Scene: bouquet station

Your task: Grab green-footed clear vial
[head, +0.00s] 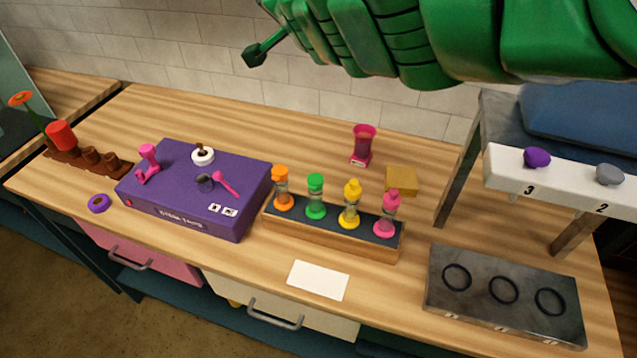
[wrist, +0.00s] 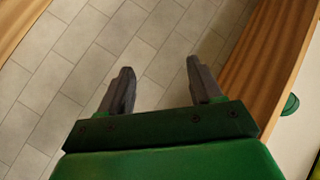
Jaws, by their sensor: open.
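The green-footed clear vial (head: 316,197) stands upright in a wooden rack (head: 330,239) with a dark top, in the head view. It has a green cap and a green foot. It is second from the left, between an orange-footed vial (head: 282,190) and a yellow-footed vial (head: 350,205). A pink-footed vial (head: 388,213) stands at the right end. My gripper (wrist: 160,85) shows in the wrist view with its two grey fingers apart and nothing between them. It is away from the rack, over grey tiles. In the head view my green arm crosses the top right.
A purple box (head: 190,215) with pink tools stands left of the rack. A pink cup (head: 363,145) and a yellow block (head: 401,180) stand behind it. A white card (head: 318,280) lies in front. A metal plate with rings (head: 480,315) and a numbered shelf (head: 560,185) are at right.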

